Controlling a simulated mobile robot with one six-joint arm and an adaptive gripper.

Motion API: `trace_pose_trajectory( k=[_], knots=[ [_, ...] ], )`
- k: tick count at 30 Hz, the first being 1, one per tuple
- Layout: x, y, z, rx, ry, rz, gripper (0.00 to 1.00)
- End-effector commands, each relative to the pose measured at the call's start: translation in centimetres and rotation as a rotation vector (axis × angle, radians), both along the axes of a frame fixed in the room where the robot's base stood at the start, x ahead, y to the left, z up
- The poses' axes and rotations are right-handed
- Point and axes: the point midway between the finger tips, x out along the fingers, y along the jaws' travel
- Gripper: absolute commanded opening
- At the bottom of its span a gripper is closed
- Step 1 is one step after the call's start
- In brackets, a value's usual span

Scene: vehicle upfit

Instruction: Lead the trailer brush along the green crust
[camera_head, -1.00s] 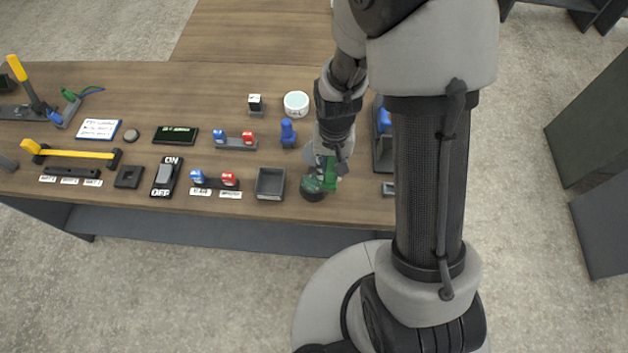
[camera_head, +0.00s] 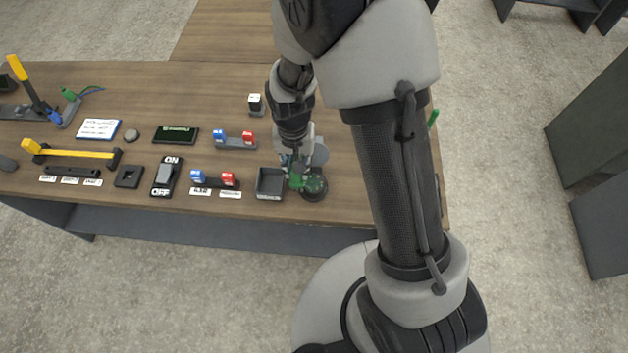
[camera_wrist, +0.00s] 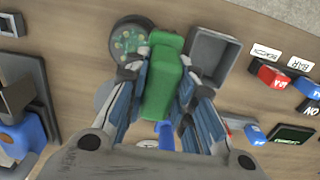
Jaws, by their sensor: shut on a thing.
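My gripper (camera_wrist: 165,85) is shut on the green block-shaped body of a tool, which I take to be the trailer brush (camera_wrist: 163,92). In the head view my gripper (camera_head: 297,172) is low over the bench, and the green brush (camera_head: 297,181) shows just below it. A round dark socket (camera_wrist: 120,52) lies beside the brush, with the green crust (camera_wrist: 131,41) as specks on its face. The socket also shows right of my gripper in the head view (camera_head: 318,192). Whether the brush touches the crust I cannot tell.
A small dark open tray (camera_wrist: 234,58) stands close on the other side of the brush. Red and blue plugs (camera_head: 212,178), a rocker switch (camera_head: 164,176) and a yellow-handled bar (camera_head: 75,153) lie farther left. My arm hides part of the bench's right side.

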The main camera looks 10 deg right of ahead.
Motion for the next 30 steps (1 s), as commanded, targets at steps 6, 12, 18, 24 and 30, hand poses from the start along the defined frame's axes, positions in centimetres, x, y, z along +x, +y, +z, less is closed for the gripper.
trace_pose_trajectory(
  k=[6,12,18,24,30],
  knots=[
    [0.0,0.0,-0.3,0.0,0.0,0.0,0.0],
    [0.0,0.0,-1.2,0.0,0.0,0.0,0.0],
    [0.0,0.0,-1.3,0.0,-0.001,0.0,0.0],
    [0.0,0.0,-1.6,0.0,-0.001,0.0,0.0],
    [0.0,0.0,-1.7,0.0,0.0,0.0,0.0]
  ],
)
